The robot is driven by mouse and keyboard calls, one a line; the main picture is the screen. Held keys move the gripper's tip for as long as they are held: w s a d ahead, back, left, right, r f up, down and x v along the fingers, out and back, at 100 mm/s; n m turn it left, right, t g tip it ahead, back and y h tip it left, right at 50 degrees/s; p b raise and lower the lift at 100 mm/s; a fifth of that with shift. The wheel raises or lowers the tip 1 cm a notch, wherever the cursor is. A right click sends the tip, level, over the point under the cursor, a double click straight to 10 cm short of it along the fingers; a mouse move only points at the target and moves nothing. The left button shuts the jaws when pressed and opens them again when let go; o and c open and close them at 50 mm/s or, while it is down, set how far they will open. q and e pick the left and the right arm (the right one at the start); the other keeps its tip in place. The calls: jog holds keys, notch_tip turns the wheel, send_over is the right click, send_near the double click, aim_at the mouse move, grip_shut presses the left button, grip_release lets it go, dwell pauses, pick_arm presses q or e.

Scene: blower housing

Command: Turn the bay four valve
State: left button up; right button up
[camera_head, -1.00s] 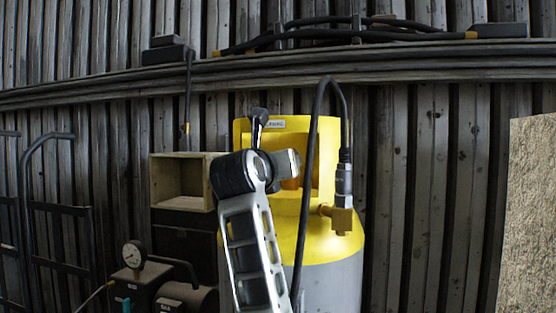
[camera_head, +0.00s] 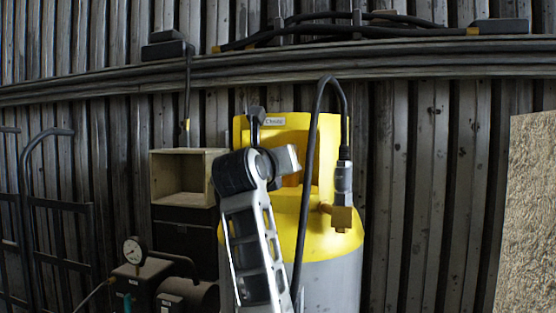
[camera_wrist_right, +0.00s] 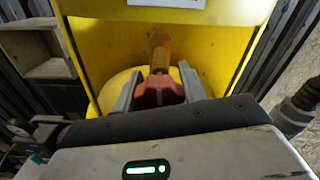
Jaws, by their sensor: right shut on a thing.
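A yellow and grey cylinder (camera_head: 330,235) stands upright in the middle of the head view, with a yellow collar (camera_head: 328,140) around its top. My right gripper (camera_head: 285,160) reaches into the collar opening, and its fingertips are hidden there in the head view. In the right wrist view, my right gripper (camera_wrist_right: 160,88) is shut on a red valve handle (camera_wrist_right: 158,94), one finger on each side. An orange-brown stem (camera_wrist_right: 159,50) rises behind the handle. My left gripper is not in view.
A black hose (camera_head: 312,180) loops beside the cylinder to a brass fitting (camera_head: 341,216). An open wooden box (camera_head: 184,178) and a machine with a gauge (camera_head: 134,250) stand at left. A rough tan panel (camera_head: 530,220) stands at right. Cables lie on a wall ledge (camera_head: 420,66).

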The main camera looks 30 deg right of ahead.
jog(key=shift+r+n+p, duration=0.1)
jog(key=shift+n+p, duration=0.4)
jog(key=shift+n, duration=0.2)
jog(key=n+p, duration=0.2)
jog(key=shift+n, duration=0.4)
jog(key=shift+n+p, duration=0.6)
jog(key=shift+n, duration=0.3)
jog(key=n+p, duration=0.1)
jog(key=n, duration=0.2)
jog(key=shift+n, duration=0.3)
jog(key=n, duration=0.8)
jog(key=shift+n, duration=0.4)
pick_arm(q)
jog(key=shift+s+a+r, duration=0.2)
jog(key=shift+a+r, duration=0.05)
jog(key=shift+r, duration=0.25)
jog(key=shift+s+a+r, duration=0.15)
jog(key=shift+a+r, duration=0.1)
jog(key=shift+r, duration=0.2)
pick_arm(e)
jog(key=shift+n, duration=1)
jog(key=shift+f, duration=0.2)
